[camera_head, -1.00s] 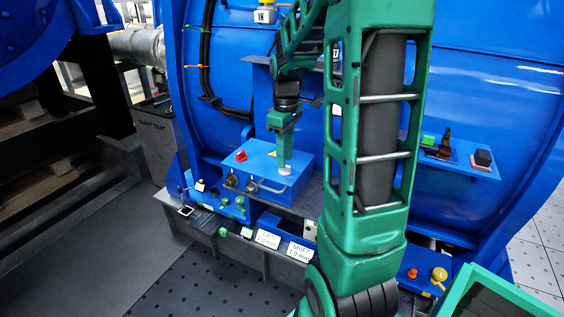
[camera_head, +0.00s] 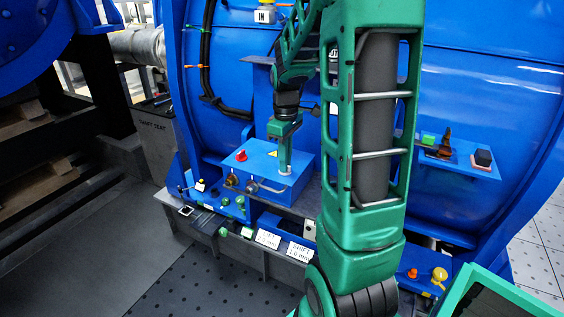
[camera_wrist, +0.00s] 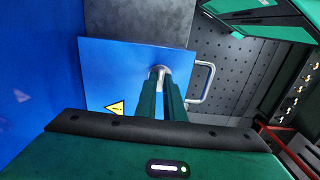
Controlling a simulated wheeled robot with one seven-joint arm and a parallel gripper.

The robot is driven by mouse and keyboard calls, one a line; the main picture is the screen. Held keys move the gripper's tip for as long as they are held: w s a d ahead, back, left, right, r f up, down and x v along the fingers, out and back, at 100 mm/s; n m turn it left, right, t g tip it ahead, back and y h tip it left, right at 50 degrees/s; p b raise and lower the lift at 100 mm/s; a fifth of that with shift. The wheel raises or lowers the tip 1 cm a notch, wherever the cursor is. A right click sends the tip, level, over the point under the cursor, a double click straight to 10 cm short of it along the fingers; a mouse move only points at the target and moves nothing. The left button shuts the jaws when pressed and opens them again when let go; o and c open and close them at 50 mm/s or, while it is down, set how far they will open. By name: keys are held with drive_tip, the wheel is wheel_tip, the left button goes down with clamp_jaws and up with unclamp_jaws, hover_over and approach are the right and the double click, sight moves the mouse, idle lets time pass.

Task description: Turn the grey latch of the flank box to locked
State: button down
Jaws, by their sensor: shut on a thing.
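The flank box is a blue box (camera_head: 262,185) with a red knob (camera_head: 241,155) and a yellow warning triangle on its top. The box top (camera_wrist: 110,75) also shows in the wrist view. The grey latch (camera_wrist: 160,70) sits near the edge of the box top, close to the curved metal handle. My gripper (camera_head: 285,168) points down at it, with its two green fingers (camera_wrist: 161,88) close together and shut on the latch. The fingers hide most of the latch, so its turned position cannot be told.
A metal handle (camera_wrist: 206,82) stands out from the box beside the fingers. White label cards (camera_head: 268,239) stand below. A blue shelf (camera_head: 470,160) with small parts is at right.

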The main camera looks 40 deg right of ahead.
drive_tip(key=shift+m, duration=0.3)
drive_tip(key=m, duration=0.4)
drive_tip(key=shift+m, duration=0.3)
drive_tip(key=m, duration=0.5)
drive_tip(key=shift+m, duration=0.3)
drive_tip(key=m, duration=0.6)
drive_tip(key=shift+m, duration=0.3)
drive_tip(key=shift+a, duration=0.1)
drive_tip(key=shift+w, duration=0.1)
drive_tip(key=c, duration=1.9)
unclamp_jaws()
drive_tip(key=shift+o, duration=0.2)
